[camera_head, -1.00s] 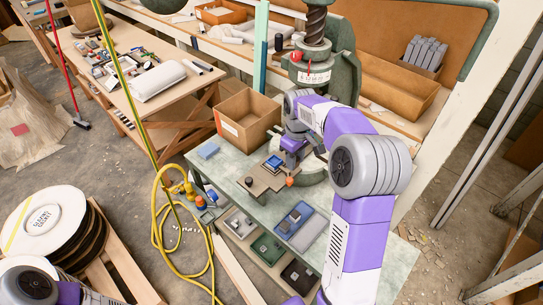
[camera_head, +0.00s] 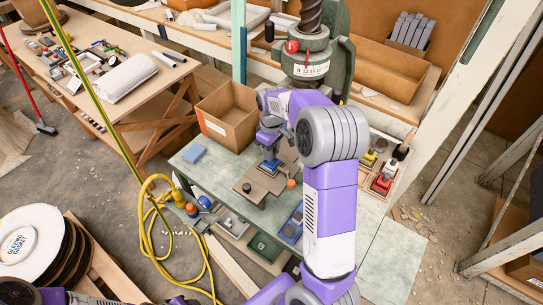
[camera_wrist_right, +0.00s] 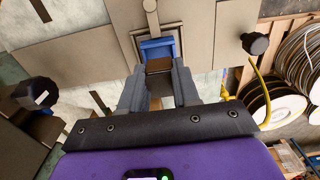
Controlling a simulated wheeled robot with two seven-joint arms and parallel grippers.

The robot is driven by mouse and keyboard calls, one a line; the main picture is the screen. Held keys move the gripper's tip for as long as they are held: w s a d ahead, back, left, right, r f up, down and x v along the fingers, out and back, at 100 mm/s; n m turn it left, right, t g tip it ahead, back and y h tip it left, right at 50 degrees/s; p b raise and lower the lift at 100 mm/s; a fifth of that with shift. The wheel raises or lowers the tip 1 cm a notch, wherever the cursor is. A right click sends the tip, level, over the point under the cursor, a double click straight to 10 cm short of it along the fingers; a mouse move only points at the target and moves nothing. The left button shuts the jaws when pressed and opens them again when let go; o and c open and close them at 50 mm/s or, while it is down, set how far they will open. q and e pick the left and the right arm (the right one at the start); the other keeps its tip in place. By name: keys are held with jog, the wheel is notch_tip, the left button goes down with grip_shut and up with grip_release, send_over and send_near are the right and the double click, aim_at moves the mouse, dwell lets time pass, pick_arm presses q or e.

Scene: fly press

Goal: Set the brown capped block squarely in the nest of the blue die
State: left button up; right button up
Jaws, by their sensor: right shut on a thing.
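The blue die (camera_head: 267,167) sits on a brown fixture plate (camera_head: 252,184) on the press bench. It also shows in the right wrist view (camera_wrist_right: 157,47), with raised blue sides. My right gripper (camera_head: 270,150) is just above the die, under the press. In the right wrist view my gripper (camera_wrist_right: 158,75) is shut on the brown capped block (camera_wrist_right: 158,65), whose brown top shows between the fingers. The block lies close to the die's near edge; I cannot tell whether they touch. The die's nest is partly hidden. My left gripper is out of view.
The green press (camera_head: 308,62) stands behind the fixture. Dark knobs (camera_head: 247,188) and an orange ball (camera_head: 291,183) stand on the plate. An open cardboard box (camera_head: 228,115) is at its left. Trays (camera_head: 264,246) line the front, and a red tray (camera_head: 381,184) the right.

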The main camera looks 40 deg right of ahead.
jog(key=shift+f, duration=1.35)
jog(key=shift+f, duration=0.2)
jog(key=o, duration=1)
jog(key=shift+r, duration=0.15)
jog(key=shift+r, duration=0.3)
notch_tip(320, 180, up, 12)
jog(key=shift+f+p, duration=0.2)
jog(key=shift+p, duration=0.65)
